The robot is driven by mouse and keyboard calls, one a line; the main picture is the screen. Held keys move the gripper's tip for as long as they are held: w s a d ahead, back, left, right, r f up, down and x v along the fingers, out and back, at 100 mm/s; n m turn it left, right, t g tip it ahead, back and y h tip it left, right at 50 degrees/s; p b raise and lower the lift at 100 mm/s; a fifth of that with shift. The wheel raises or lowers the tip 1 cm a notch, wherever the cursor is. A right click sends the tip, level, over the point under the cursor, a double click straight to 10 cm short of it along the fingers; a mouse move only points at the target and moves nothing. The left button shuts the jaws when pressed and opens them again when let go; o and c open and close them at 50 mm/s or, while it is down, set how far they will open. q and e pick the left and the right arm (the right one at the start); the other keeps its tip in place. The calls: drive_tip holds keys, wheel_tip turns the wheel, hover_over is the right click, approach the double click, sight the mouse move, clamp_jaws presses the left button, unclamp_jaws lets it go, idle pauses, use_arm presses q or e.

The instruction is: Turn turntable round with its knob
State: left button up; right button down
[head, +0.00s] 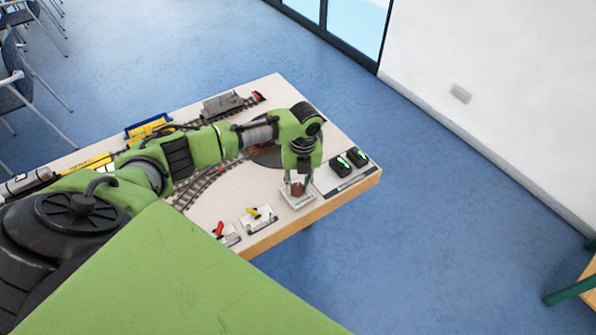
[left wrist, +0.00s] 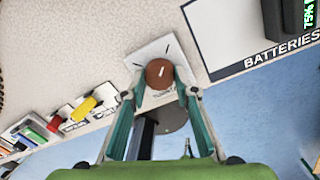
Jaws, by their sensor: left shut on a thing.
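The turntable knob (left wrist: 160,73) is a round brown knob on a pale square plate (left wrist: 143,54) near the table's front edge. My left gripper (head: 299,181) points down over it, and in the left wrist view its two green fingers (left wrist: 159,85) close on the knob from both sides. The knob also shows between the fingers in the head view (head: 297,189). The turntable (head: 266,156) is a dark disc in the track, mostly hidden behind my left arm. My right gripper is not in view.
A yellow lever (head: 262,214) and a red lever (head: 220,230) sit on plates left of the knob. Black batteries (head: 341,166) stand on a marked pad to the right. A grey wagon (head: 222,105) stands on track at the back. Blue floor surrounds the table.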

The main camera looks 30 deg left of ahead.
sight(301, 188)
use_arm(q)
drive_tip(key=o, duration=1.1)
drive_tip(key=shift+r, duration=0.15)
drive_tip(key=r, duration=1.1)
drive_tip(key=shift+w+d+r, duration=0.25)
drive_tip(key=shift+d+r, duration=0.05)
drive_tip(key=shift+r, duration=0.1)
